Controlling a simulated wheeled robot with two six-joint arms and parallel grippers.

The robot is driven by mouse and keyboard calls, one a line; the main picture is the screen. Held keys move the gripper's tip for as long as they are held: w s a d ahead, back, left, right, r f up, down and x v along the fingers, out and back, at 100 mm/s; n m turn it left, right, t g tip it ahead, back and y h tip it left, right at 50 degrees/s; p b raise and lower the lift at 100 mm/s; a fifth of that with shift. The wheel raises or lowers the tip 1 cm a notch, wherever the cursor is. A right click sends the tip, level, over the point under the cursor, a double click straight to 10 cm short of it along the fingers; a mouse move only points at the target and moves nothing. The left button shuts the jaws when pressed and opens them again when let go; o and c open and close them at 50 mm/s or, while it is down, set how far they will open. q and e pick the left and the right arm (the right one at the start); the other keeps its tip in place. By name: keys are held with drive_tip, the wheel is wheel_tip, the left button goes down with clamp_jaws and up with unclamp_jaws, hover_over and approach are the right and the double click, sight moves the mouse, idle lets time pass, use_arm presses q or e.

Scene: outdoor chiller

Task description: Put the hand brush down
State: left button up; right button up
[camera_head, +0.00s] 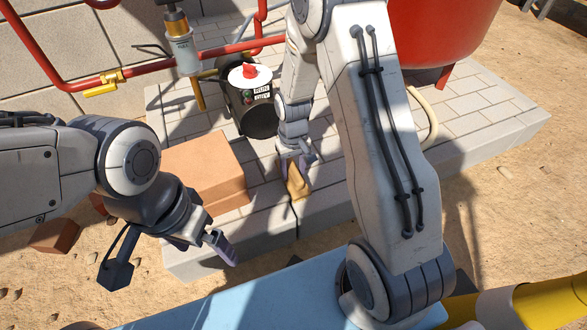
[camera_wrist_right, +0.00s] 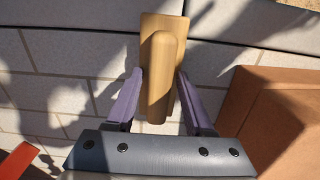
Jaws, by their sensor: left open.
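The hand brush (camera_head: 297,184) is tan, with a rounded handle on a flat block. It shows at the front edge of the paved slab. In the right wrist view the brush (camera_wrist_right: 163,70) lies between the two purple fingers, which sit close against both sides of its handle. My right gripper (camera_head: 296,163) is shut on it, pointing down. The bristles are hidden, and I cannot tell whether the brush touches the slab. My left gripper (camera_head: 219,244) is open and empty, left of the brush and in front of the slab.
A brown block (camera_head: 203,168) stands on the slab (camera_head: 330,205) just left of the brush. A dark cylinder with a red knob (camera_head: 250,100), red pipes (camera_head: 215,52) and a red tank (camera_head: 440,35) stand behind. Bare paving lies at right.

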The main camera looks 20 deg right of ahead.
idle(0.3)
wheel_tip(320, 180, up, 11)
drive_tip(key=p, duration=0.8)
drive_tip(key=s+a+r+n, duration=0.2)
drive_tip(key=s+a+r, duration=0.1)
drive_tip(key=a+r, duration=0.35)
drive_tip(key=s+a+r+n, duration=0.2)
drive_tip(key=s+r, duration=0.3)
drive_tip(key=s, duration=0.5)
drive_tip(key=s+a+r+n+y, duration=0.1)
drive_tip(key=s+a+r+n, duration=0.2)
drive_tip(key=s, duration=0.7)
wheel_tip(320, 180, up, 3)
drive_tip(key=shift+s+a+f+p, duration=0.15)
drive_tip(key=shift+a+p, duration=0.25)
drive_tip(key=shift+a, duration=0.85)
drive_tip(key=shift+r, duration=0.2)
wheel_tip(320, 180, up, 51)
drive_tip(key=p, duration=5.1)
